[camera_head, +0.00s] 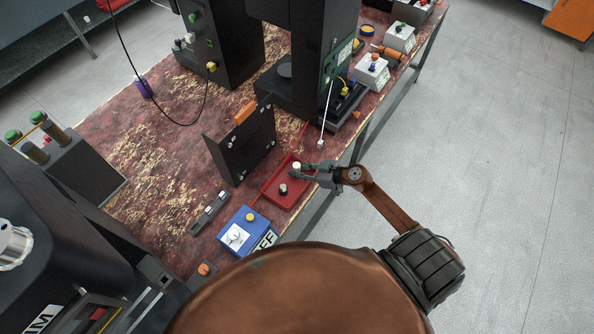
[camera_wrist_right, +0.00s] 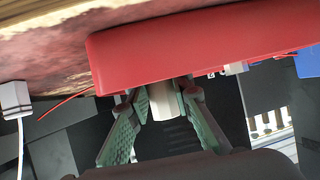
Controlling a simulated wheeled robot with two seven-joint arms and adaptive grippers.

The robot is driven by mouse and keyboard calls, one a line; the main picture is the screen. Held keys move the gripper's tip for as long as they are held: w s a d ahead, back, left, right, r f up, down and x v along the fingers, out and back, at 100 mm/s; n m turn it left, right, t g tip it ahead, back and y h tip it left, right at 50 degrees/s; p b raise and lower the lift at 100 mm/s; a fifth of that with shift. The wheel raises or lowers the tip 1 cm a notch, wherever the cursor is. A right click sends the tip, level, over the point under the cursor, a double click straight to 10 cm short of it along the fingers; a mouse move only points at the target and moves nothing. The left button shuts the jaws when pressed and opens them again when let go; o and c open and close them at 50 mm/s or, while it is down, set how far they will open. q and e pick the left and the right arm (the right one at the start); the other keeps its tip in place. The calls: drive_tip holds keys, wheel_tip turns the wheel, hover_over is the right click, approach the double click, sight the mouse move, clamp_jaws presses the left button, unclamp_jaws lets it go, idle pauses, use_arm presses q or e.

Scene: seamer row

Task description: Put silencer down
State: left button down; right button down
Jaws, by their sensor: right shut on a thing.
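My right gripper (camera_head: 304,170) is shut on a small pale cylinder, the silencer (camera_head: 297,166), at the right end of the red tray (camera_head: 272,201). In the right wrist view the silencer (camera_wrist_right: 163,100) sits between the two green-padded fingers of the gripper (camera_wrist_right: 160,104), close against the tray's red side (camera_wrist_right: 200,50). I cannot tell whether it touches the tray; its far end is hidden. A small grey-white part (camera_head: 283,188) stands inside the tray. My left gripper is not in view.
A dark upright panel (camera_head: 240,150) stands left of the tray. A blue box with a dial (camera_head: 240,238) is in front. Black machines (camera_head: 310,50) stand behind. The worn red bench (camera_head: 150,150) has bare room at left; its edge runs just right of the tray.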

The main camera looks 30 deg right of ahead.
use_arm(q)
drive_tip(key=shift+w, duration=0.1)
use_arm(e)
drive_tip(key=shift+f, duration=0.15)
drive_tip(key=c, duration=1.7)
unclamp_jaws()
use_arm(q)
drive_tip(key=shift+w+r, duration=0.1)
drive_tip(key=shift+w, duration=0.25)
